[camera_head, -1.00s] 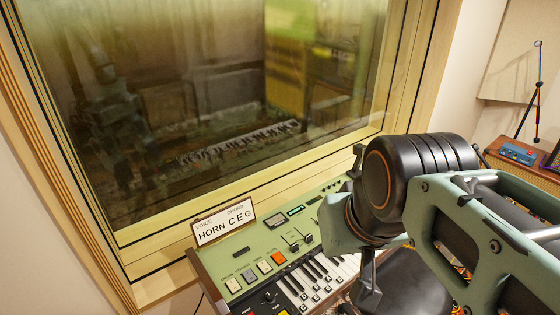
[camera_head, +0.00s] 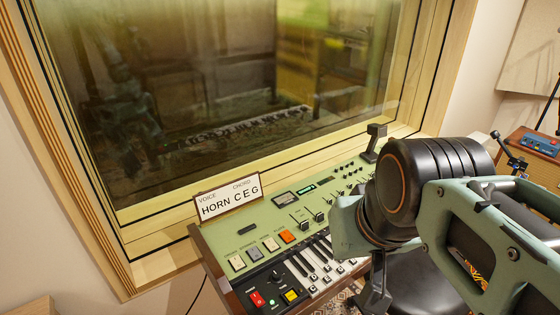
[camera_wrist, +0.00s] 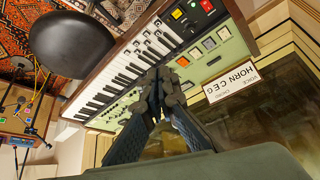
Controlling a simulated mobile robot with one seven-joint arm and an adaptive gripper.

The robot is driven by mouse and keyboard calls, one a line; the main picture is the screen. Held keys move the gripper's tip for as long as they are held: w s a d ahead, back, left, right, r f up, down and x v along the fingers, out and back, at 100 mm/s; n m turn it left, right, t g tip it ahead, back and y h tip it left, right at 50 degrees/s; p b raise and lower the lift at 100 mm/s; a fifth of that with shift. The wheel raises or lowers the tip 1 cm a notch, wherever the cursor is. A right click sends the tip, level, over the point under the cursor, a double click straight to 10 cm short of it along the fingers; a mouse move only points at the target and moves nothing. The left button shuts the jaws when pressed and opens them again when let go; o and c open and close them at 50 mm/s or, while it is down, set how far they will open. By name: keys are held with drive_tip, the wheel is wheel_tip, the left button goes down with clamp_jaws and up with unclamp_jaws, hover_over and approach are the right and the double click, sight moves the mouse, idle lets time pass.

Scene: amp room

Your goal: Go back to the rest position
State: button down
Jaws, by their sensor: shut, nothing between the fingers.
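My gripper (camera_wrist: 158,82) is shut and empty; its dark fingers meet at the tips in the wrist view. In that view the tips overlap the keyboard (camera_wrist: 115,82) and its white keys; whether they touch it I cannot tell. In the head view the green keyboard (camera_head: 262,222) stands below the window, and my arm covers its right part. A sign (camera_head: 228,198) reading "VOICE HORN, CHORD C E G" stands at its back left; it also shows in the wrist view (camera_wrist: 232,82).
A large wood-framed window (camera_head: 230,90) rises behind the keyboard. A dark round stool seat (camera_wrist: 72,52) stands in front of the keys. A wooden cabinet (camera_head: 530,165) with a blue device (camera_head: 541,144) is at the right. A patterned rug (camera_wrist: 60,25) covers the floor.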

wheel_tip(320, 180, down, 4)
drive_tip(key=shift+r+b, duration=0.1)
drive_tip(key=shift+b, duration=0.85)
drive_tip(key=shift+r, duration=0.1)
drive_tip(key=c, duration=2.7)
unclamp_jaws()
